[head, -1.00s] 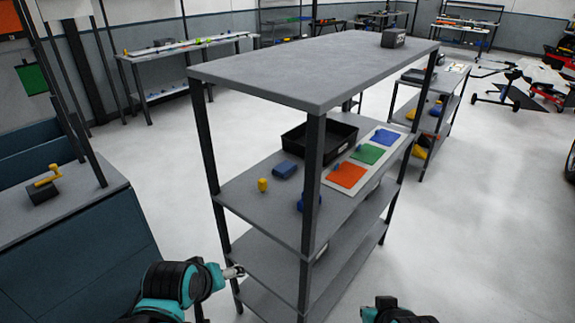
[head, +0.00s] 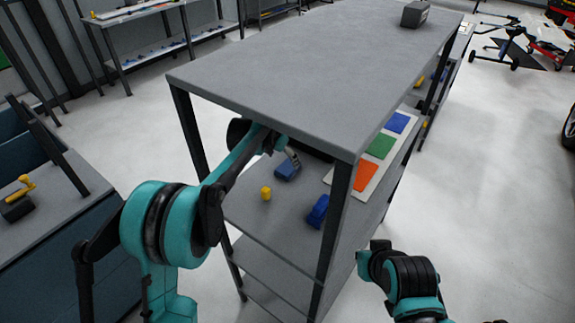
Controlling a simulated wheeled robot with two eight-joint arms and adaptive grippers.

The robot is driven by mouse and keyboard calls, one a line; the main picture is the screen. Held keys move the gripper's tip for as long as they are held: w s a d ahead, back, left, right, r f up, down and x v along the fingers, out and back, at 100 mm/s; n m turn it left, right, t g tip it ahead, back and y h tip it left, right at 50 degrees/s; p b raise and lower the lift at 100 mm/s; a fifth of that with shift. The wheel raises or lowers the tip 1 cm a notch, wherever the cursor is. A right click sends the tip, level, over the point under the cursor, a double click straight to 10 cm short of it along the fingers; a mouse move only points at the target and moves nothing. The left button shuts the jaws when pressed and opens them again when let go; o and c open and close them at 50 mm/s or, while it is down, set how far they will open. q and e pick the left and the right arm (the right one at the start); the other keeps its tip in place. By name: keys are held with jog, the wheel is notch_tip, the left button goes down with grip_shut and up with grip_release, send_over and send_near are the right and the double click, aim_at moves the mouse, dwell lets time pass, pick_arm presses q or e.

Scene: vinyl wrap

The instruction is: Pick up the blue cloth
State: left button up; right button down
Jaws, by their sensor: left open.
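A folded blue cloth (head: 286,171) lies on the middle shelf of the grey rack. My left gripper (head: 291,156) reaches under the top board from the left, right at the cloth's far upper edge. Its jaws are open and partly hidden by the wrist; I cannot tell whether they touch the cloth. Another blue item (head: 318,211) lies near the shelf's front post.
The top board (head: 310,85) overhangs the shelf, and a front post (head: 337,215) stands right of the cloth. A yellow piece (head: 266,193) stands nearby. A white board with orange (head: 365,177), green (head: 379,146) and blue (head: 397,122) squares lies further right.

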aim_at(287, 167)
pick_arm(q)
jog(key=shift+b+x, duration=0.35)
jog(key=shift+x, duration=0.8)
jog(key=b+x, duration=0.1)
jog(key=x, duration=0.1)
jog(key=b+x, duration=0.1)
jog(key=x, duration=0.2)
jog(key=shift+w+a, duration=0.1)
jog(key=shift+w, duration=0.25)
jog(key=shift+r, duration=0.1)
jog(key=shift+c, duration=1.2)
jog(key=c, duration=0.9)
